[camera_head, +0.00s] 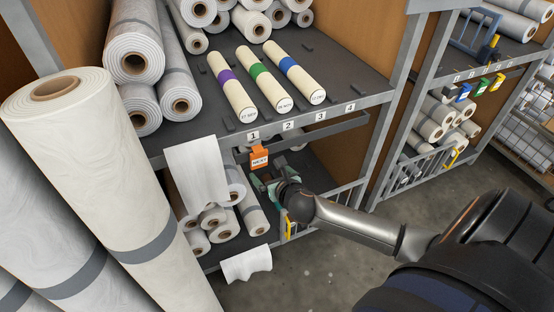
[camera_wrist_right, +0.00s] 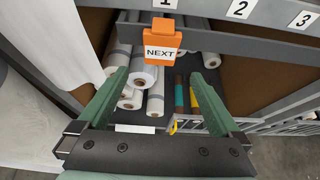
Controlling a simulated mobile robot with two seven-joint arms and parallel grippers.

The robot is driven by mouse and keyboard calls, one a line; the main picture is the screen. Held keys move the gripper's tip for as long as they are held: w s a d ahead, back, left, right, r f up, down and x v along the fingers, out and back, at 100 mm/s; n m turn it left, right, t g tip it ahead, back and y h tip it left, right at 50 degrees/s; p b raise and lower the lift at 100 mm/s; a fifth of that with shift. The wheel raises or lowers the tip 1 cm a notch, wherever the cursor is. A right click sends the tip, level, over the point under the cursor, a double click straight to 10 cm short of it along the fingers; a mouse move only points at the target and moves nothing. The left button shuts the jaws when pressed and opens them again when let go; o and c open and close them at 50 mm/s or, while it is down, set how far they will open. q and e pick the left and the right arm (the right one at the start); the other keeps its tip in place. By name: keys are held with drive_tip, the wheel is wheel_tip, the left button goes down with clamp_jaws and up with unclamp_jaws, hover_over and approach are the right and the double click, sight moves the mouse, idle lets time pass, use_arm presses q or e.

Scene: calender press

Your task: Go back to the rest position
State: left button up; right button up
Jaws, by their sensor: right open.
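My right gripper (camera_head: 270,185) is in front of the shelf rack, just below an orange tag reading NEXT (camera_head: 259,157). In the right wrist view its two green fingers (camera_wrist_right: 162,95) stand wide apart with nothing between them. The tag also shows there (camera_wrist_right: 160,45), beyond the fingers and hanging from a grey rail. I cannot tell for sure whether a finger touches the tag. My right arm reaches in from the lower right of the head view. My left gripper does not show.
Three cream rolls with purple (camera_head: 226,76), green (camera_head: 259,69) and blue (camera_head: 289,63) bands lie on the upper shelf (camera_head: 340,78). Numbered labels line its edge. A white sheet (camera_head: 197,170) hangs at the left, near large standing rolls (camera_head: 95,150). A grey gate (camera_head: 325,205) stands below.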

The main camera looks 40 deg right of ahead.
drive_tip(key=v, duration=0.6)
drive_tip(key=s+a+f+m+g+y, duration=0.1)
drive_tip(key=s+a+f+m, duration=0.5)
drive_tip(key=m, duration=0.9)
drive_tip(key=s+a+f+m+g+y, duration=0.1)
drive_tip(key=s+a+f+m+y, duration=0.3)
drive_tip(key=m, duration=1.2)
drive_tip(key=s+a+f, duration=0.3)
drive_tip(key=s+a, duration=0.2)
drive_tip(key=s, duration=0.1)
drive_tip(key=shift+s+g, duration=0.2)
drive_tip(key=shift+g, duration=0.2)
drive_tip(key=shift+f, duration=0.15)
